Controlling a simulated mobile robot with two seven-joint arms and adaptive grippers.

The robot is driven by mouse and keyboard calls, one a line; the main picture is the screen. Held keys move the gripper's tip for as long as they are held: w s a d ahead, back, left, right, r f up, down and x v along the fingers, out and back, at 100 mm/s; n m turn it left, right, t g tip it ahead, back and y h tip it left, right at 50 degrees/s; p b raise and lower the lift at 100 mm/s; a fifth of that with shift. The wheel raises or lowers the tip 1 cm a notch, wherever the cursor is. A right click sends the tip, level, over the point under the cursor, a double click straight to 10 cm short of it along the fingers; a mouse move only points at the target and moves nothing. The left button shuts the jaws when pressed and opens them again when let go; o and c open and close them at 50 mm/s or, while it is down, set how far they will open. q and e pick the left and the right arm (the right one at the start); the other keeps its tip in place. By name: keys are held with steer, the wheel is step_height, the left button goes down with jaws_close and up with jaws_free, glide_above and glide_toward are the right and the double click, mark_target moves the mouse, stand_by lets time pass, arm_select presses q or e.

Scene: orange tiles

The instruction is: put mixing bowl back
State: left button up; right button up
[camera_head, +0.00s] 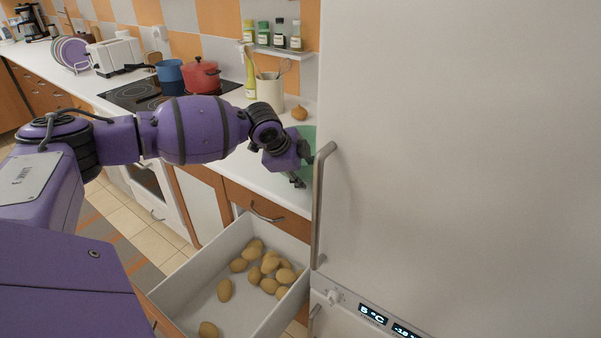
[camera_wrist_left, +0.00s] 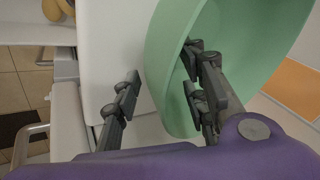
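The green mixing bowl (camera_head: 308,146) stands on the white counter beside the fridge. In the head view it is partly hidden by the fridge and my left gripper. My left gripper (camera_head: 297,180) is at the bowl's near side. In the left wrist view the bowl (camera_wrist_left: 238,40) fills the upper right, and my left gripper (camera_wrist_left: 160,86) is open with the bowl's wall between its fingers. One finger is inside the bowl, the other outside, with a visible gap to the wall. My right gripper is not in view.
An open drawer (camera_head: 184,278) with several potatoes juts out below the counter. The large white fridge (camera_head: 460,150) with its long handle (camera_head: 318,205) closes off the right. A utensil crock (camera_head: 270,93), an onion (camera_head: 299,112) and a red pot (camera_head: 201,76) stand farther back.

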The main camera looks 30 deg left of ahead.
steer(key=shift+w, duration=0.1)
arm_select(q)
steer(key=shift+r, duration=0.3)
steer(key=p+v, duration=0.1)
steer(key=v, duration=1)
steer(key=shift+s+r, duration=0.25)
steer(key=shift+s, duration=0.05)
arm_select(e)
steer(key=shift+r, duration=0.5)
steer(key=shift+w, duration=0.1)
